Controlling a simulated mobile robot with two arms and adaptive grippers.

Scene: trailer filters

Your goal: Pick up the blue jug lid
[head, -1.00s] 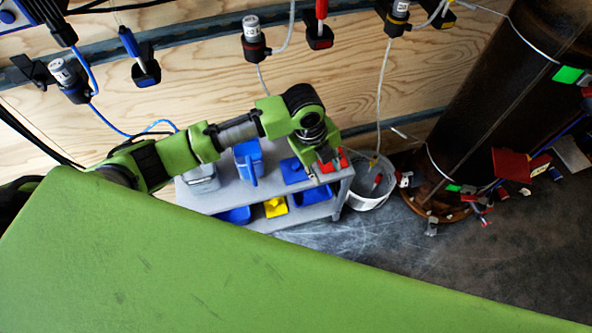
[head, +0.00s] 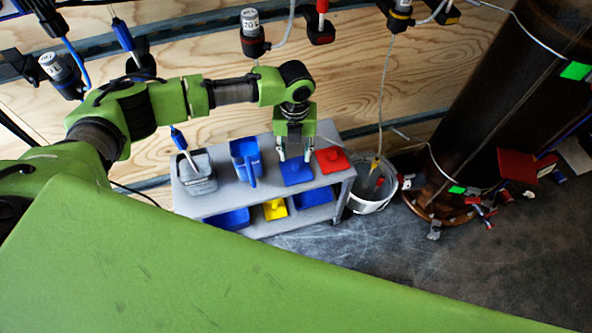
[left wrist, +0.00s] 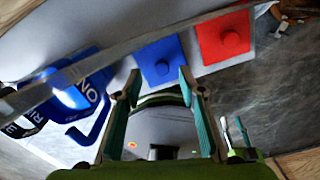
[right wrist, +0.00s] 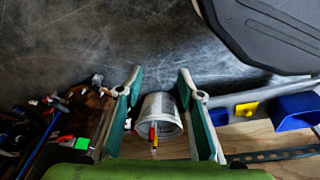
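The blue jug lid (head: 297,172) is a flat blue square with a round knob, lying on the top of the grey cart between the blue jug (head: 244,150) and a red lid (head: 333,159). My left gripper (head: 295,156) is open and empty, pointing down above the blue lid. In the left wrist view the lid (left wrist: 158,62) shows just past and between the open fingertips (left wrist: 159,78); I see no contact. My right gripper (right wrist: 158,78) is open and empty in the right wrist view, and is not seen in the head view.
The cart (head: 214,203) also bears a grey container (head: 196,180) at its left end. Its lower shelf holds a yellow lid (head: 276,209) and blue items. A white bucket (head: 368,205) stands right of the cart, near a large rusty pipe (head: 490,100). A wooden wall is behind.

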